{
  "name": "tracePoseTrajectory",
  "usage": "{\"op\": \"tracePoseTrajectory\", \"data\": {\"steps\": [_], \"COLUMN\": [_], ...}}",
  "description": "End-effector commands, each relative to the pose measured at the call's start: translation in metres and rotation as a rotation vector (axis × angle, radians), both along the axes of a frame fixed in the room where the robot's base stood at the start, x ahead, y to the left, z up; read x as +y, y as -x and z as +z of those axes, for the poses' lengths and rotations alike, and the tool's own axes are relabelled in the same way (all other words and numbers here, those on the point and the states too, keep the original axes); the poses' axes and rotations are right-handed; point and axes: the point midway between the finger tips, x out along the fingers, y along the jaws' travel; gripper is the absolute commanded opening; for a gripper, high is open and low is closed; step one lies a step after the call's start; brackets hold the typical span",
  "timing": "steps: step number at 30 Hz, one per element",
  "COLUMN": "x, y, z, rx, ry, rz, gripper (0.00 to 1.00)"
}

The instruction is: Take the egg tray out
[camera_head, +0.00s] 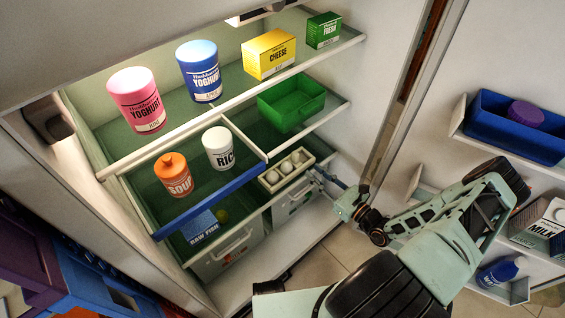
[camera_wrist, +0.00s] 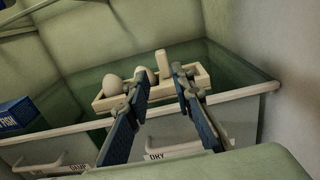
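The egg tray (camera_head: 293,177) is a small cream box with several pale eggs (camera_head: 286,167), on the lower right of the fridge, above the white drawers. In the wrist view the egg tray (camera_wrist: 101,104) lies ahead of the fingers, with an egg (camera_wrist: 112,84) at its left end and an upright cream piece (camera_wrist: 163,64) behind the finger gap.
A green bin (camera_head: 291,107) stands above and behind the tray. A blue-edged shelf (camera_head: 210,202) with soup (camera_head: 173,174) and rice (camera_head: 218,148) is to its left. Drawers (camera_head: 293,201) lie below. The door with a blue bin (camera_head: 510,125) is right; floor shows between.

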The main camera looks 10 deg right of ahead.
Motion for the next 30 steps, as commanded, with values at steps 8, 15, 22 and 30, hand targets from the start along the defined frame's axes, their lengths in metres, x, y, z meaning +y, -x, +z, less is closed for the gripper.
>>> {"op": "tracePoseTrajectory", "data": {"steps": [8,15,22,30], "x": [0.019,0.033,0.048,0.058], "y": [-0.027,-0.049,-0.073,-0.090], "z": [-0.001,0.000,0.001,0.002], "rx": [-0.003,-0.001,-0.002,-0.001], "ry": [0.001,0.000,0.000,0.001], "rz": [0.003,0.001,0.003,0.001], "gripper": [0.22,0.22,0.22,0.22]}}
